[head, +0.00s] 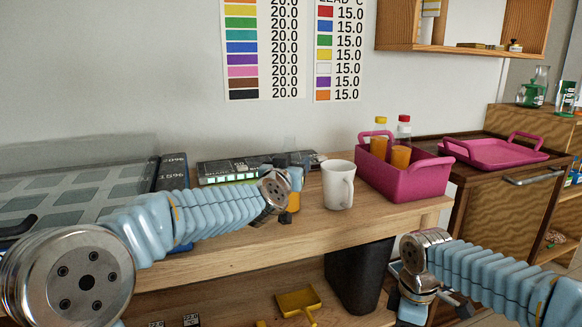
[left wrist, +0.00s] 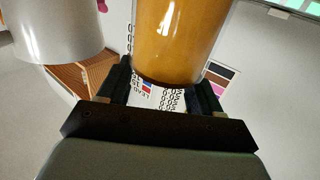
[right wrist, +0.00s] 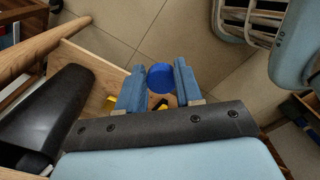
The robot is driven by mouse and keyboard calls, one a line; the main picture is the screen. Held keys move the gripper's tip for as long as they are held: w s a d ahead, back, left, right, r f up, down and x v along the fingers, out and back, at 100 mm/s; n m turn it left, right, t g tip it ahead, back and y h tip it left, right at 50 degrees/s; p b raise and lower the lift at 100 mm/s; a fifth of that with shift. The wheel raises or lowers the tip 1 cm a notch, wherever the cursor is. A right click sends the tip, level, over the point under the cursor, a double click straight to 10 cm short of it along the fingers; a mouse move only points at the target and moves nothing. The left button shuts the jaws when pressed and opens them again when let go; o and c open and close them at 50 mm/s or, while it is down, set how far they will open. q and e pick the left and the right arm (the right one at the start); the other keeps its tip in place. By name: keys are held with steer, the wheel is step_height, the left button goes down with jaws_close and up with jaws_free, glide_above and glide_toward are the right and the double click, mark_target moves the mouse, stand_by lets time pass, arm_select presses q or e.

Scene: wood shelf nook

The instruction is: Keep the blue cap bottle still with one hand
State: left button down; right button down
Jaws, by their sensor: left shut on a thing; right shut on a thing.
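The bottle (head: 295,200) of orange liquid stands upright at the front of the wooden counter, its clear top showing no cap. My left gripper (head: 288,180) is shut around it; the left wrist view shows the orange body (left wrist: 178,40) between the dark fingers (left wrist: 163,92). A round blue cap (right wrist: 161,78) sits between the blue fingers of my right gripper (right wrist: 160,88), which is shut on it. In the head view the right gripper is low at the right, below counter height, and its fingers are hard to make out.
A white mug (head: 339,185) stands just right of the bottle. A pink basket (head: 415,182) holds bottles with yellow and red caps. A digital device (head: 225,172) lies behind on the left. A black bin (head: 352,278) and yellow dustpan (head: 298,300) are below the counter.

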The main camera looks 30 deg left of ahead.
arm_select(q)
steer(key=shift+f, duration=0.1)
steer(key=shift+c, duration=0.9)
jaws_free()
